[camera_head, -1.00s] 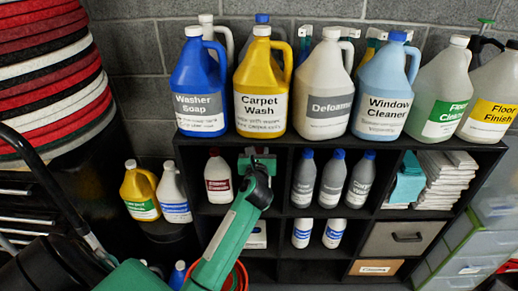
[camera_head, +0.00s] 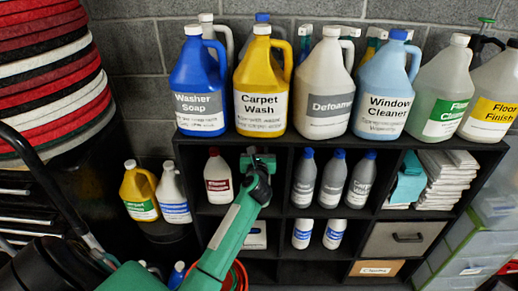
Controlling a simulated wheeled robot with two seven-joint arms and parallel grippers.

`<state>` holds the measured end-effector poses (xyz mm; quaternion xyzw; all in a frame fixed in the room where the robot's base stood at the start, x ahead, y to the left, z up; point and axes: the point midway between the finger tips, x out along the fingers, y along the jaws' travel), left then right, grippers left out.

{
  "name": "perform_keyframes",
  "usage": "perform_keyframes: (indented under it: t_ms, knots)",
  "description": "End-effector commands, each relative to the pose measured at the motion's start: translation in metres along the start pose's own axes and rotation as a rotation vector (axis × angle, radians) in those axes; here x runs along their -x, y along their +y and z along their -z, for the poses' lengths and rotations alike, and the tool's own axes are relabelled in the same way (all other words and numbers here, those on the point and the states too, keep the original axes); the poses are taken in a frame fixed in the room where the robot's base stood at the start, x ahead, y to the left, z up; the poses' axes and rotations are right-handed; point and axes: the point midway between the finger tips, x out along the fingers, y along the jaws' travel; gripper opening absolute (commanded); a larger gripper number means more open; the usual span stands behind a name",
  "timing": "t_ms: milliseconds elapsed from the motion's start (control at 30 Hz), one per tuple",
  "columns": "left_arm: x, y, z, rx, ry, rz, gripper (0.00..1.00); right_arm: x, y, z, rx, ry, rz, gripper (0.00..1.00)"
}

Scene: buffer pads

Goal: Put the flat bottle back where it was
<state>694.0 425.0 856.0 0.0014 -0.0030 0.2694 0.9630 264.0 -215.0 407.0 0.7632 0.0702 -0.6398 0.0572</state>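I cannot tell which bottle is the flat bottle; none clearly stands out as flat. A white bottle with a red label (camera_head: 218,178) stands upright in the upper left cubby of the black shelf (camera_head: 285,137). Several grey bottles with dark or blue caps (camera_head: 304,180) stand in the middle cubbies. My green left arm reaches in from the lower left. Its gripper (camera_head: 258,160) is in front of the upper cubby between the red-labelled bottle and the grey bottles. Its fingers are small and partly hidden by the wrist; I see no bottle in them. My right gripper is not in view.
Large jugs line the shelf top, including a blue Washer Soap jug (camera_head: 198,88) and a yellow Carpet Wash jug (camera_head: 262,88). A small yellow jug (camera_head: 139,192) and a white jug (camera_head: 173,196) stand left of the shelf. Folded cloths (camera_head: 447,178) fill the right cubby.

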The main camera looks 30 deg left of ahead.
Motion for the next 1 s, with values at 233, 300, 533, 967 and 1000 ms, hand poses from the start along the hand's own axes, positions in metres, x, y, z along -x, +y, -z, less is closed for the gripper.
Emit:
perform_keyframes:
  t_ms: [233,300,533,967,1000]
  knots:
    - [0.000,0.000,0.001,0.000,0.000,0.000,0.53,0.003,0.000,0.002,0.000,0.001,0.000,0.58]
    - [0.000,0.000,0.001,0.000,0.000,0.000,0.53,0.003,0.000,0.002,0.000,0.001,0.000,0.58]
    - [0.000,0.000,-0.001,0.000,0.000,0.000,0.53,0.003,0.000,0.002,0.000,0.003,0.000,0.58]
    - [0.076,-0.001,0.001,0.001,0.002,0.001,0.53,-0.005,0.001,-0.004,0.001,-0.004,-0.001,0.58]
    - [0.084,0.000,0.001,0.000,0.002,0.001,0.53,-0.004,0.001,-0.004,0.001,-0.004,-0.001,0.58]
